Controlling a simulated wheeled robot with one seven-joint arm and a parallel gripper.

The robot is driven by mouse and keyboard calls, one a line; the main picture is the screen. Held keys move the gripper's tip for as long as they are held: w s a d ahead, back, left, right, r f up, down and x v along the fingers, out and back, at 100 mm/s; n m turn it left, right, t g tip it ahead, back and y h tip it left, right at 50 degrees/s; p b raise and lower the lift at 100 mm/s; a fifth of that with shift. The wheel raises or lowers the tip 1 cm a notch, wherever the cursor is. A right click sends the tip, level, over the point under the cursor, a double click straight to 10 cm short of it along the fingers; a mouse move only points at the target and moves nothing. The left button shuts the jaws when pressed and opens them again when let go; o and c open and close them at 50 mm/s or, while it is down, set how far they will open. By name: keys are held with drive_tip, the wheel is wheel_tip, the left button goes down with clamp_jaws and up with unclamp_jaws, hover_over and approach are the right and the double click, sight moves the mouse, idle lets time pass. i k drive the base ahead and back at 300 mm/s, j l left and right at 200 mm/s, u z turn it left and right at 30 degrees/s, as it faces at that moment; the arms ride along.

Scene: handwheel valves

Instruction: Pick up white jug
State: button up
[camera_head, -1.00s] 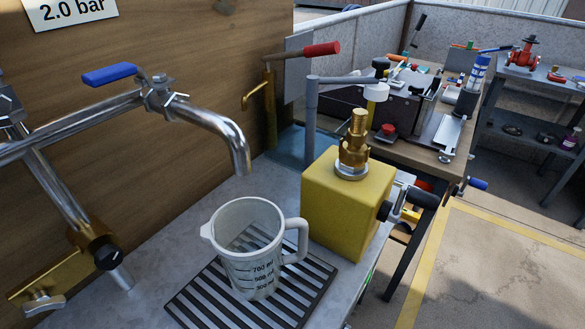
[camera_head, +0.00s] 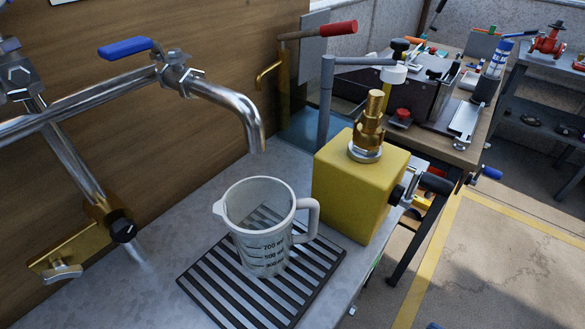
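The white jug (camera_head: 262,240) stands upright on a dark slatted drip grate (camera_head: 213,284) in the camera_head view. It has volume marks on its side, a spout at the left and a handle (camera_head: 311,219) at the right. The jug's mouth faces up and the slats show through it, so it looks empty. A chrome spout (camera_head: 246,118) with a blue lever (camera_head: 124,47) ends above the jug, apart from it. My gripper is not in view.
A yellow block (camera_head: 354,188) with a brass fitting (camera_head: 372,122) stands close to the right of the jug's handle. A red-handled tap (camera_head: 327,31) is behind. The grey bench top (camera_head: 180,208) is clear at the jug's left. A cluttered workbench (camera_head: 462,152) stands at the back right.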

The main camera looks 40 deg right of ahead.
sight(258, 213)
drive_tip(key=k+j+u, duration=0.15)
drive_tip(key=u, duration=0.25)
drive_tip(key=k+j+u, duration=0.25)
drive_tip(key=u, duration=0.2)
drive_tip(key=k, duration=0.05)
